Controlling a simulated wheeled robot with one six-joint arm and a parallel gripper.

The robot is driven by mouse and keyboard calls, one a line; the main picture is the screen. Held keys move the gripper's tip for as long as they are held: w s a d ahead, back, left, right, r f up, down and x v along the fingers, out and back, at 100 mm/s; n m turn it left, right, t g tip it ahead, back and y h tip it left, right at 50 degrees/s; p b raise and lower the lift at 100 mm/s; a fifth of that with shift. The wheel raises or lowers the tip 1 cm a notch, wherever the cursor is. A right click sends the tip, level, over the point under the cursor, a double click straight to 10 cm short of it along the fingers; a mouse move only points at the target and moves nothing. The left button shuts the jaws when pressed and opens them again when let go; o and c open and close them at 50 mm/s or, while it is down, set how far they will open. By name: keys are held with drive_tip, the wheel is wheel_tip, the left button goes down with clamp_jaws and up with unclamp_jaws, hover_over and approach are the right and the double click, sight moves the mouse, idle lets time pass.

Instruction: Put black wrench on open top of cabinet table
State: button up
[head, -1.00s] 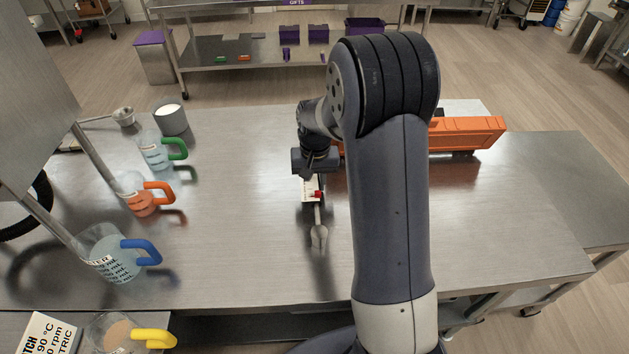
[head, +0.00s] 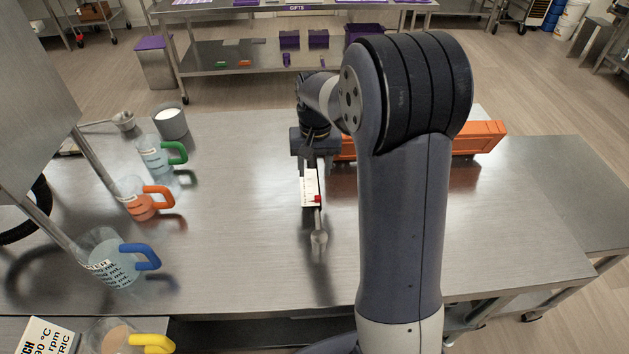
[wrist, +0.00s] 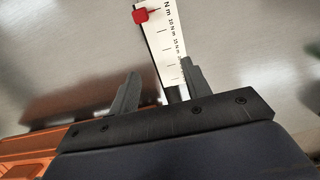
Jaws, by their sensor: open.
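The wrench (head: 311,190) appears to lie lengthwise on the steel table, with a white scale label, a red marker and a silver near end. In the wrist view the wrench's label (wrist: 168,45) fills the top middle, with a short dark part showing below it. My gripper (head: 309,162) is at the far end of the wrench. In the wrist view my gripper's (wrist: 160,72) two fingers stand apart on either side of the wrench, with gaps, more on the left. The far end of the wrench is hidden by my gripper. I cannot tell which surface is the cabinet table.
An orange toolbox (head: 480,138) stands at the back right, partly behind my arm. Jugs with green (head: 173,152), orange (head: 160,197) and blue (head: 141,257) handles line the left side, with a grey cup (head: 171,123) behind. The table (head: 240,230) is clear around the wrench's near end.

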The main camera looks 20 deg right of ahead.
sight(315, 183)
wheel_tip(315, 183, up, 5)
